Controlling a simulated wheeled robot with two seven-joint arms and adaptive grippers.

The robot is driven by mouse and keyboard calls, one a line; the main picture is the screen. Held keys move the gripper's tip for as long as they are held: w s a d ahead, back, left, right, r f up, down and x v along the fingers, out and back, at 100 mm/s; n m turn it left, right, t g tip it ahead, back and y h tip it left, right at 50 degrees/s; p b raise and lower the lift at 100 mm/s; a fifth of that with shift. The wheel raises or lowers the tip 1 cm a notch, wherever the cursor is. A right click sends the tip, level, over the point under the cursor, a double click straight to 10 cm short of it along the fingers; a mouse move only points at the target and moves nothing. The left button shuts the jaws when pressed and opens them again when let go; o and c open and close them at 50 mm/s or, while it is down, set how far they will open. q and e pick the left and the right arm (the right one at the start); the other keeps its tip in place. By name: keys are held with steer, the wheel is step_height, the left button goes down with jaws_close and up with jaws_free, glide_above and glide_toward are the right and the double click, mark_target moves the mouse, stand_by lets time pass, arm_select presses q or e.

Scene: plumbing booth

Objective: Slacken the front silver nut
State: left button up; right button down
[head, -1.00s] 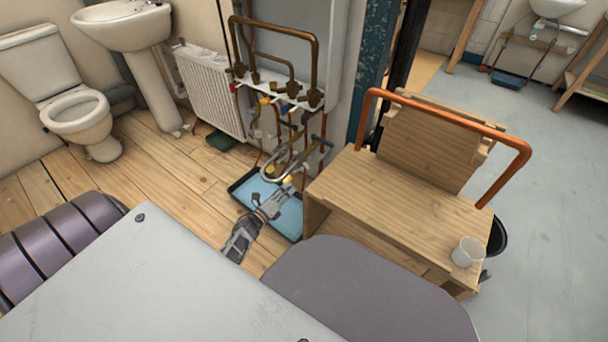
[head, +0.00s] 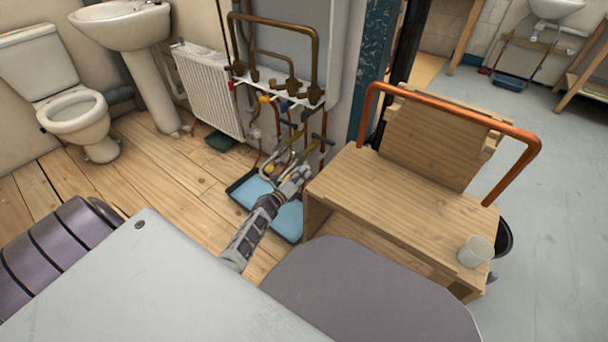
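My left gripper (head: 296,174) is at the end of my arm, over the blue tray and in front of the lower pipework (head: 284,145). Its fingers overlap grey metal parts of the pipework, and I cannot tell whether they touch. I cannot make out whether the fingers are open or shut. A bent silver-grey pipe (head: 268,157) shows just left of the gripper. The front silver nut cannot be told apart at this size and may be hidden behind the gripper. My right gripper is not in view.
The blue tray (head: 254,192) lies on the floor below the pipes. A wooden step bench (head: 400,205) with an orange pipe (head: 455,117) and a white cup (head: 475,251) stands close on the right. A radiator (head: 208,90) is to the left. Floorboards (head: 165,180) are clear.

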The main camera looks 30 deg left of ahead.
arm_select(q)
steer(key=shift+w, duration=0.7)
jaws_close()
